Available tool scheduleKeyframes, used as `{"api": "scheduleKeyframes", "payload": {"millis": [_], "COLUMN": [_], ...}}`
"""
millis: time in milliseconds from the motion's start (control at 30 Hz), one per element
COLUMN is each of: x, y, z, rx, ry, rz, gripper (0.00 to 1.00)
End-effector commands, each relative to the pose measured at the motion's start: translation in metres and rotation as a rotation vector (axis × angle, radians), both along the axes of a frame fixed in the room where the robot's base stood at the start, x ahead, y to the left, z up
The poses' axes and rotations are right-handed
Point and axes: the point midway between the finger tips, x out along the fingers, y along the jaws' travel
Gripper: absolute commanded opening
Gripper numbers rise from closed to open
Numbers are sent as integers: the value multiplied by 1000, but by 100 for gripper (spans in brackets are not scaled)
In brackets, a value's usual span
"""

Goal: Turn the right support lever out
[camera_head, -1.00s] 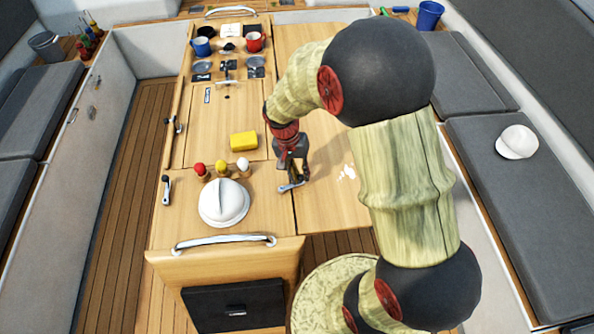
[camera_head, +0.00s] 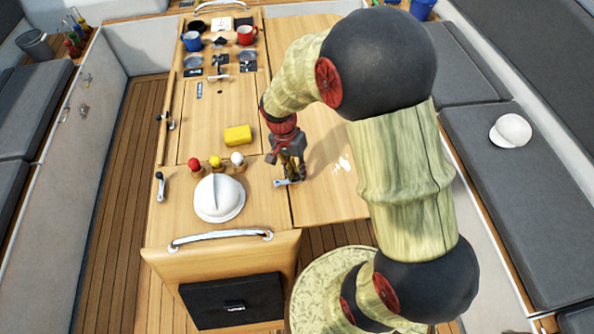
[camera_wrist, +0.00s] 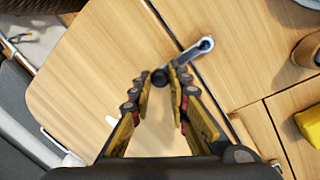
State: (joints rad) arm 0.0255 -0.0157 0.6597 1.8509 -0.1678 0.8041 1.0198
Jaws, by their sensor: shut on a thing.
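The right support lever (camera_wrist: 187,57) is a grey metal arm with a round pivot on the middle tabletop and a dark knob (camera_wrist: 160,77) at its free end. In the wrist view the arm crosses the seam, and its knob is over the side leaf (camera_wrist: 85,75). My gripper (camera_wrist: 162,74) is closed around the knob end, one finger on each side. In the head view my gripper (camera_head: 293,177) is low over the seam, with the lever's pivot end (camera_head: 279,183) showing left of the fingers; the knob is hidden there.
A white domed compass (camera_head: 219,198) and red, yellow and white-topped pegs (camera_head: 216,163) stand left of the lever. A yellow sponge (camera_head: 238,135) lies behind them. Another lever (camera_head: 160,186) is at the table's left edge. Cups (camera_head: 246,36) stand at the far end.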

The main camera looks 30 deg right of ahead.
Motion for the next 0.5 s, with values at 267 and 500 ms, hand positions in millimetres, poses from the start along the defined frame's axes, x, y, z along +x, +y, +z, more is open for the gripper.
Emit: {"api": "scheduleKeyframes", "payload": {"millis": [267,500], "x": [-1,0], "y": [0,0], "z": [0,0], "rx": [0,0], "ry": [1,2], "rz": [0,1], "gripper": [28,36]}}
